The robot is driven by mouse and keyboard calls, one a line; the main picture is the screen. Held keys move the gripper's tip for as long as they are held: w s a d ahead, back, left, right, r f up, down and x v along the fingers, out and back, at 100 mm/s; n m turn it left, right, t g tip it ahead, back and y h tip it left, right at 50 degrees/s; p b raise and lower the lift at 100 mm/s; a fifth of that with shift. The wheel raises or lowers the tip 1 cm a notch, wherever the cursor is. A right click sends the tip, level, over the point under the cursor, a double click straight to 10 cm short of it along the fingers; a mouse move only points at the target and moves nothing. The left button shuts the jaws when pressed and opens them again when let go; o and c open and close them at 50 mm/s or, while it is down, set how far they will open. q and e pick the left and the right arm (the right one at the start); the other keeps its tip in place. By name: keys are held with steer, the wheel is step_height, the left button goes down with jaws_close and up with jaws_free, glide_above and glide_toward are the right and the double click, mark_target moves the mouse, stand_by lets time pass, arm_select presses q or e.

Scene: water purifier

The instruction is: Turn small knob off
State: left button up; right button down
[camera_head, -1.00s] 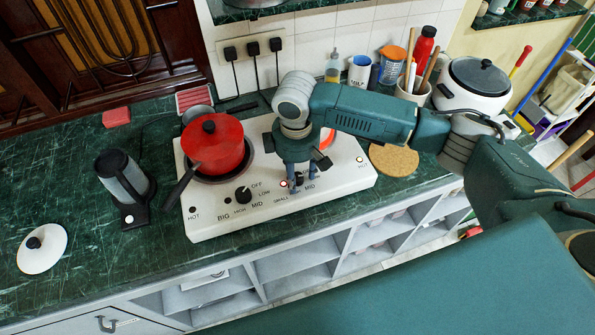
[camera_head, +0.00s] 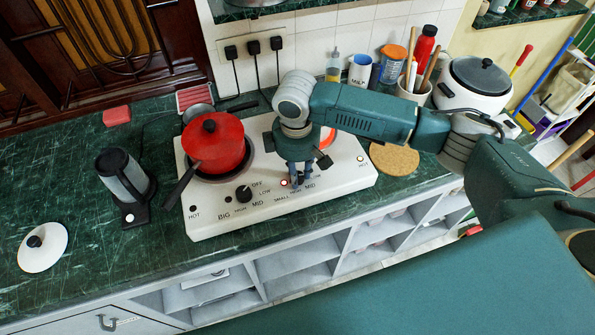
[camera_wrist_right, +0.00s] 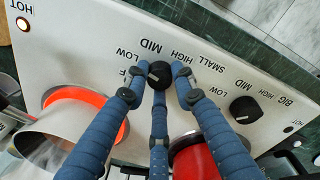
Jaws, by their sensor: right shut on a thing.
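The white two-burner stove (camera_head: 262,216) stands on the green counter. My right gripper (camera_head: 299,184) points down at its front panel, with its blue fingers closed around the small black knob (camera_wrist_right: 159,75). In the head view the fingers mostly hide this knob. The wrist view shows the fingertips against its sides and SMALL, HIGH, MID and LOW printed around it; the OFF label is partly covered. I cannot tell its exact setting. The small burner (camera_wrist_right: 75,98) glows orange-red in the wrist view. The big knob (camera_head: 243,194) is apart, to the left. My left gripper is not in view.
A red pot (camera_head: 214,146) sits on the big burner, its handle reaching toward the front left. A kettle (camera_head: 124,178) and a white lid (camera_head: 42,247) are farther left. A cork mat (camera_head: 394,158) and a white cooker (camera_head: 474,88) are to the right.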

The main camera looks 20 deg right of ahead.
steer(key=shift+r+n+p, duration=0.15)
steer(key=shift+n+p, duration=0.45)
steer(key=shift+p, duration=0.25)
steer(key=n+p, duration=0.2)
steer(key=shift+d+n, duration=0.1)
steer(key=shift+n, duration=0.2)
steer(key=n+p, duration=0.2)
steer(key=n, duration=0.1)
steer(key=shift+n+y+p, duration=0.3)
steer(key=shift+n+p, duration=0.25)
steer(key=shift+n, duration=0.95)
steer(key=shift+w, duration=0.1)
steer(key=c, duration=1.4)
jaws_free()
steer(key=shift+c, duration=0.2)
